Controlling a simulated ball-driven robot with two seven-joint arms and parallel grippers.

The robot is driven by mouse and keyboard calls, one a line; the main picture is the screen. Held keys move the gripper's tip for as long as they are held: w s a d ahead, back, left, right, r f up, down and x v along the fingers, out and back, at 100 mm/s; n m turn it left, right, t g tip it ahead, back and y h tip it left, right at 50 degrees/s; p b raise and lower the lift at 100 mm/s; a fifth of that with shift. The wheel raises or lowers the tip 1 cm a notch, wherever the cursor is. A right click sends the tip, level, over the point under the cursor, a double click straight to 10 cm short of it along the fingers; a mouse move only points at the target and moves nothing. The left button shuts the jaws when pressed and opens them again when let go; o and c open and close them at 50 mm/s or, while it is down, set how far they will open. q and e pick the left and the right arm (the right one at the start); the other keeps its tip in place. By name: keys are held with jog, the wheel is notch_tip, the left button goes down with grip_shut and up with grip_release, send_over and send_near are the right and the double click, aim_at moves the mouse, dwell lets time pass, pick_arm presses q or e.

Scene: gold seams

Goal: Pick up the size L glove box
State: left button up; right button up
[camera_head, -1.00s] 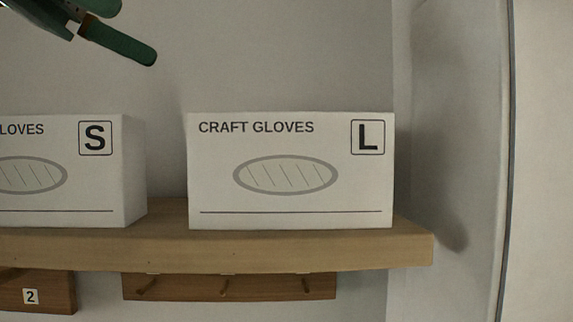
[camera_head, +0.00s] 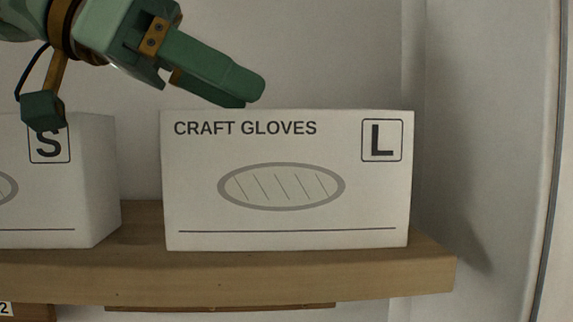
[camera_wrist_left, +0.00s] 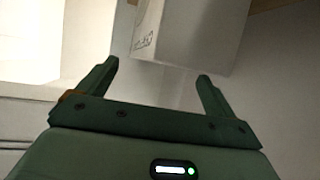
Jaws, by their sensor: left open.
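The size L glove box (camera_head: 285,215) is white, printed CRAFT GLOVES with a framed L, and stands upright near the right end of the wooden shelf. My right gripper is not in view.
A size S glove box (camera_head: 95,190) stands left of the L box, with a gap between; part of my left arm covers its label. The wooden shelf (camera_head: 435,262) ends just right of the L box. A wooden peg rail (camera_head: 220,307) is below.

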aim_at(264, 179)
pick_arm(q)
jog(key=x, duration=0.1)
jog(key=p+x, duration=0.2)
jog(key=shift+s+d, duration=0.3)
jog(key=shift+d, duration=0.15)
jog(key=shift+w+d+f, duration=0.15)
jog(key=shift+w+d, duration=0.15)
jog(key=shift+s+a, duration=0.1)
jog(key=shift+a, duration=0.15)
jog(key=c, duration=1.9)
jog(key=shift+d, duration=0.1)
jog(key=shift+c, duration=0.2)
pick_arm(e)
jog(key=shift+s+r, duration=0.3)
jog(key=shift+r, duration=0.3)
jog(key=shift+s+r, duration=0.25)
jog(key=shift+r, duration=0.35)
